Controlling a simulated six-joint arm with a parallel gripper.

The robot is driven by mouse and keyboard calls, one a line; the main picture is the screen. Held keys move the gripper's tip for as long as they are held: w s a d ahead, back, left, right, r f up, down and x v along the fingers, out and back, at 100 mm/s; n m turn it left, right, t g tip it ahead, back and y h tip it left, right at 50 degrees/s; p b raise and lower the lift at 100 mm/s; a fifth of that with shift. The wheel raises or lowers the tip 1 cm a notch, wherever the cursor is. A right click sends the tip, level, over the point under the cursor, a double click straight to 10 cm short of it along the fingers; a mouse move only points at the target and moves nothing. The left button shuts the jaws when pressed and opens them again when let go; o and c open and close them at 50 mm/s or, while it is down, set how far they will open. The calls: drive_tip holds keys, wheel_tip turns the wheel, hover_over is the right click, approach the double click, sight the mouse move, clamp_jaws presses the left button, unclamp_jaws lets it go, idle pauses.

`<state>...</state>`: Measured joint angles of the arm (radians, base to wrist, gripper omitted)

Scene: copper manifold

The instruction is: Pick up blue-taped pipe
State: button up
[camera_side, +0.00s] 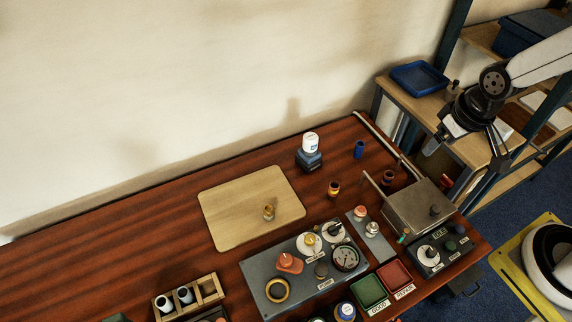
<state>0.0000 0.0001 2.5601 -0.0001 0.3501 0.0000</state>
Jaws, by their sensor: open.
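A small upright blue cylinder (358,149), which looks like the blue-taped pipe, stands on the red-brown wooden table (130,240) near its back right. Too little detail shows to tell tape from body. Short copper-coloured fittings stand nearby: one with a dark band (334,188) and another (388,177) by the metal box. A brass-coloured piece (268,212) stands on the pale wooden board (225,205). My gripper (468,152) is open and empty at the upper right, in the air to the right of the blue cylinder and apart from it.
A blue-and-white jar (310,150) stands left of the blue cylinder. A grey metal box with upright rods (415,205), a control panel (300,270) and green (369,290) and red (394,276) trays fill the front right. A shelf with a blue tray (419,77) stands behind.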

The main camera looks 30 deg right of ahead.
idle(0.3)
drive_tip(key=shift+w+d+f+m+t+y, duration=0.1)
drive_tip(key=shift+w+d+f+m+y, duration=1.9)
drive_tip(key=shift+f+m, duration=1.35)
drive_tip(key=shift+w+d+f+m+t+y, duration=0.1)
drive_tip(key=shift+w+d+f+m+y, duration=1.4)
drive_tip(key=shift+f+m+y, duration=1.35)
drive_tip(key=shift+w+d+f+m+t+y, duration=0.1)
drive_tip(key=shift+w+d+f+m+y, duration=1.6)
drive_tip(key=shift+f+m, duration=2.1)
drive_tip(key=shift+a+r+m, duration=0.1)
drive_tip(key=shift+r+m, duration=0.2)
drive_tip(key=shift+m, duration=0.1)
approach(387, 181)
drive_tip(key=w+a+f, duration=0.1)
drive_tip(key=a+f, duration=0.1)
drive_tip(key=shift+w+a+f, duration=0.15)
drive_tip(key=shift+w+a, duration=0.2)
drive_tip(key=shift+w, duration=0.05)
drive_tip(key=shift+x, duration=0.85)
drive_tip(key=shift+w+a+f, duration=0.1)
drive_tip(key=shift+a+f, duration=0.15)
drive_tip(key=shift+a, duration=0.1)
